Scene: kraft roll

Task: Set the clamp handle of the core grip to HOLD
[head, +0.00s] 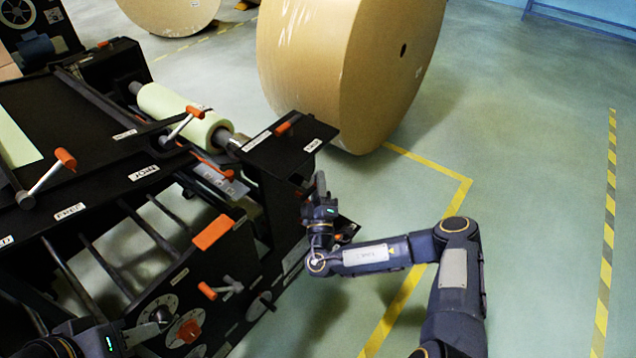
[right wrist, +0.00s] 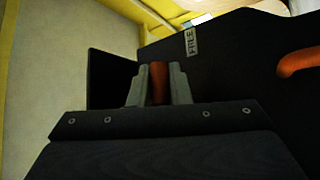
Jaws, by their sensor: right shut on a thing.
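My right gripper (head: 316,196) is at the right end of the black machine, just below the black end plate (head: 300,148). In the right wrist view it (right wrist: 159,88) is shut on an orange handle grip (right wrist: 158,80), which I take to be the clamp handle. A FREE label (right wrist: 191,41) sits on the black panel beyond the fingers. I cannot make out a HOLD mark near this handle. In the head view the held grip is mostly hidden by the gripper.
Another orange handle (right wrist: 300,62) is at the right of the wrist view. Several orange-tipped levers (head: 65,159) stand along the machine. A pale green roll (head: 172,108) lies behind. A large kraft roll (head: 330,70) stands beyond. The floor (head: 540,200) at right is clear.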

